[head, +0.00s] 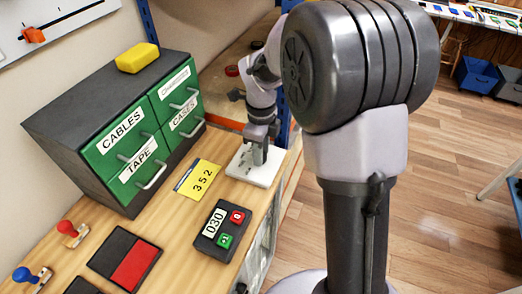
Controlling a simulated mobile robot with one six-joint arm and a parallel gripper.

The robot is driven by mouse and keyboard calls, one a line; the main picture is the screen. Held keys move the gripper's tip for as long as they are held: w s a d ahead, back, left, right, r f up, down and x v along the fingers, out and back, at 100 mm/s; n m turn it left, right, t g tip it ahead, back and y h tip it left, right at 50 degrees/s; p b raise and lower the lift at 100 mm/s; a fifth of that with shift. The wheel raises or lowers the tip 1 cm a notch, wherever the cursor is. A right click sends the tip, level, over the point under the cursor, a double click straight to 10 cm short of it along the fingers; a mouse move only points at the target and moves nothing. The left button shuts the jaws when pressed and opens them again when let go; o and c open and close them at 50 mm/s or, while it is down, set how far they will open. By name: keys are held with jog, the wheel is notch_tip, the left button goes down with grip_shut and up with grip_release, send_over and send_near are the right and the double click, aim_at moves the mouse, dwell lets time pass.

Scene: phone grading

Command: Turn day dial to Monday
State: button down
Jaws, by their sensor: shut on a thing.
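The day dial's white plate (245,168) lies on the wooden bench near its right edge, in the head view. Small dark marks show on the plate, too small to read. My gripper (261,156) points down over the plate and is shut on the dial's knob. The knob itself is mostly hidden by the fingers, so I cannot tell which day it points to.
A yellow card reading 352 (199,179) lies left of the plate. A counter (213,246) showing 030 sits nearer. A green drawer cabinet (68,128) with a yellow block (137,57) stands behind. Stamps (73,232) and a red-black pad (112,246) lie at lower left.

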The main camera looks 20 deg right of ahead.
jog(key=n+p, duration=0.1)
jog(key=n, duration=0.3)
jog(key=shift+r, duration=0.15)
jog(key=n+p, duration=0.2)
jog(key=n, duration=0.1)
jog(key=shift+n, duration=0.3)
jog(key=n+p, duration=0.1)
jog(key=n, duration=0.3)
jog(key=shift+n+p, duration=0.3)
jog(key=n+p, duration=0.1)
jog(key=n, duration=0.2)
jog(key=shift+n, duration=0.3)
jog(key=n+p, duration=0.2)
jog(key=n, duration=0.2)
jog(key=n+p, duration=0.1)
jog(key=n, duration=0.3)
jog(key=shift+p, duration=0.4)
jog(key=n+p, duration=0.1)
jog(key=n, duration=0.2)
jog(key=shift+n, duration=0.3)
jog(key=shift+n+p, duration=0.8)
jog(key=shift+n, duration=1)
